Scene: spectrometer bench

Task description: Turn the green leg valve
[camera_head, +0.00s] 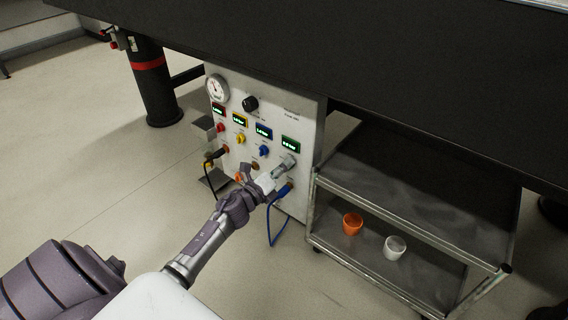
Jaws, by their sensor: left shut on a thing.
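A pale control panel (310,150) under the dark bench carries a row of small displays, with the green display (290,145) at the right end. Red (221,127), yellow (241,138) and blue (264,150) valve knobs sit below the other displays. My left gripper (284,166) reaches the panel just below the green display. It is shut on the green leg valve, which the fingers hide. I cannot see the knob's angle. My right gripper is not in view.
A round gauge (217,89) and black knob (250,104) sit higher on the panel. A blue hose (271,225) hangs below my gripper. A metal cart (400,235) with an orange cup (352,223) and white cup (395,247) stands to the right. Floor at left is clear.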

